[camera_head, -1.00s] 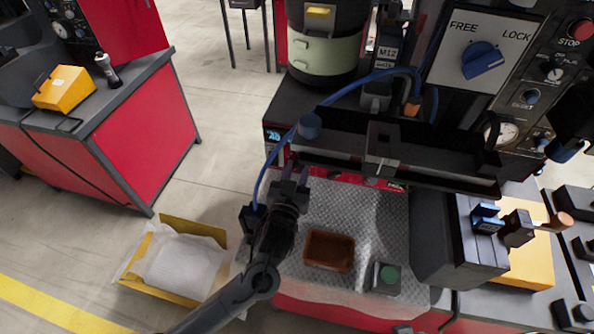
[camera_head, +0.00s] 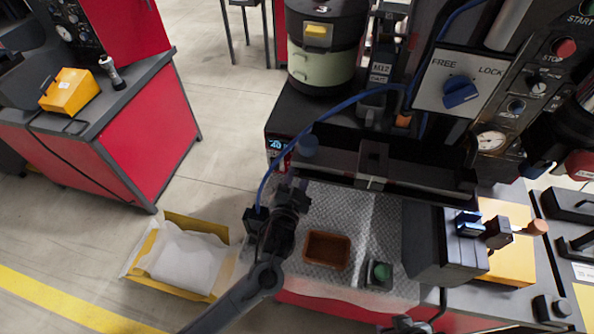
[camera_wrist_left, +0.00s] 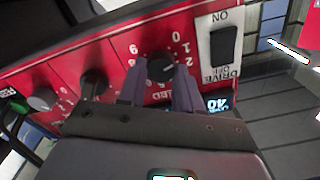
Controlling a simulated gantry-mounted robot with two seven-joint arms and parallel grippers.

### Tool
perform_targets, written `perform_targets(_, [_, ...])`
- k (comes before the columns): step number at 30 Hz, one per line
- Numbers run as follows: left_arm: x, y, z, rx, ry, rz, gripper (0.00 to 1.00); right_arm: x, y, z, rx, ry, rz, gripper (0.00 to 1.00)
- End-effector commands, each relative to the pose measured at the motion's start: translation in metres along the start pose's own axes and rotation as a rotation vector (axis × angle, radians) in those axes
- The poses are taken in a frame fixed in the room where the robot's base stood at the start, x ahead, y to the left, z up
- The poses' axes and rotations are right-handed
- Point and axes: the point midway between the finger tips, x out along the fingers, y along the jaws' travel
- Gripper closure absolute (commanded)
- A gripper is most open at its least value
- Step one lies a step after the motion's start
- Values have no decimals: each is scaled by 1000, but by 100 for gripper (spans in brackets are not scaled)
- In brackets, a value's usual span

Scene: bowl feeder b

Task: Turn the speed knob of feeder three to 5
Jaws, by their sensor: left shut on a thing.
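The front panel of a red feeder (camera_wrist_left: 60,50) fills much of the left wrist view. Its dark speed knob (camera_wrist_left: 160,68) sits on a ring of white numbers with a SPEED label below, partly hidden. My left gripper (camera_wrist_left: 160,80) is shut on this knob, one purple-grey finger on each side. I cannot tell clearly which number the knob points to. A small blue display (camera_wrist_left: 217,103) right of the knob reads about 40; it also shows in the head view (camera_head: 276,143). In the head view my left gripper (camera_head: 290,186) is at the feeder's front, where the knob is hidden. My right gripper is not in view.
An ON/OFF drive switch (camera_wrist_left: 223,46) and other knobs (camera_wrist_left: 42,99) flank the speed knob. In the head view, a blue cable (camera_head: 345,103) curves close by my left gripper.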

Motion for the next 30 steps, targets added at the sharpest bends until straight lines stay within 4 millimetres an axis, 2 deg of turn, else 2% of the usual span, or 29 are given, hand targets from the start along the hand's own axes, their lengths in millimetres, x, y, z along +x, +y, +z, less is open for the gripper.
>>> perform_targets(6, [0, 0, 0, 97, -2, 1, 96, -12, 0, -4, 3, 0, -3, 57])
perform_targets(24, [0, 1, 1, 142, -1, 1, 96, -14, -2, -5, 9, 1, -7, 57])
perform_targets(25, [0, 1, 1, 142, -1, 1, 61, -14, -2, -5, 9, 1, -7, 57])
perform_targets(29, [0, 1, 1, 142, -1, 0, 41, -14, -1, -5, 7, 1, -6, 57])
perform_targets(30, [0, 1, 1, 142, -1, 0, 40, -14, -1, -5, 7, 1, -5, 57])
